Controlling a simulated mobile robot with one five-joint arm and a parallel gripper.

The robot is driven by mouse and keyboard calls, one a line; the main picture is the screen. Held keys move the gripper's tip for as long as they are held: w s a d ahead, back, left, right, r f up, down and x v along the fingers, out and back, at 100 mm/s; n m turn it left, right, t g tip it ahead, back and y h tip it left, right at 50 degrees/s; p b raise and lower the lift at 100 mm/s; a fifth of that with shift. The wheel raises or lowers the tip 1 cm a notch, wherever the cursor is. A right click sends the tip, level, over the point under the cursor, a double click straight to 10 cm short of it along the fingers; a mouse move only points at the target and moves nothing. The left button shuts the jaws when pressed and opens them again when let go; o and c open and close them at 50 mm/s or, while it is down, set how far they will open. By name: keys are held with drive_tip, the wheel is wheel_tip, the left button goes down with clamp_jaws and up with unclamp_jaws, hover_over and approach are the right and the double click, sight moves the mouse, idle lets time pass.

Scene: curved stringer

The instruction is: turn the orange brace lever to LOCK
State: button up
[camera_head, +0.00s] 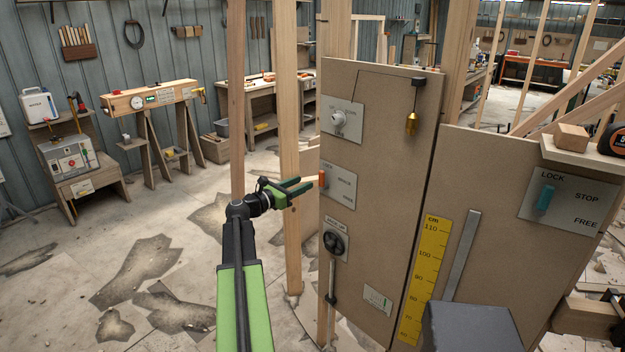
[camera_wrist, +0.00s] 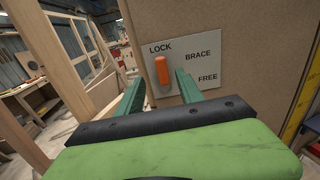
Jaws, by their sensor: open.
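The orange brace lever (camera_head: 322,179) is on a grey plate (camera_head: 340,188) at the left edge of the tall brown panel. In the wrist view the lever (camera_wrist: 162,72) stands nearly upright, its upper end just below the word LOCK. BRACE is at the plate's upper right and FREE below that. The lever's pivot is not clear. My gripper (camera_head: 304,184) is open, its green fingers pointing at the lever. In the wrist view the fingers (camera_wrist: 160,80) lie either side of the lever, with visible gaps. I cannot tell how deep the lever sits between them.
A knob plate (camera_head: 342,123) is above and a round black dial (camera_head: 334,243) below on the same panel. A brass weight (camera_head: 411,124) hangs at its upper right. A teal lever (camera_head: 545,199) is on the right panel. Wooden studs (camera_head: 289,150) stand close by my arm.

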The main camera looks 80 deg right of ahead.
drive_tip(key=v, duration=0.9)
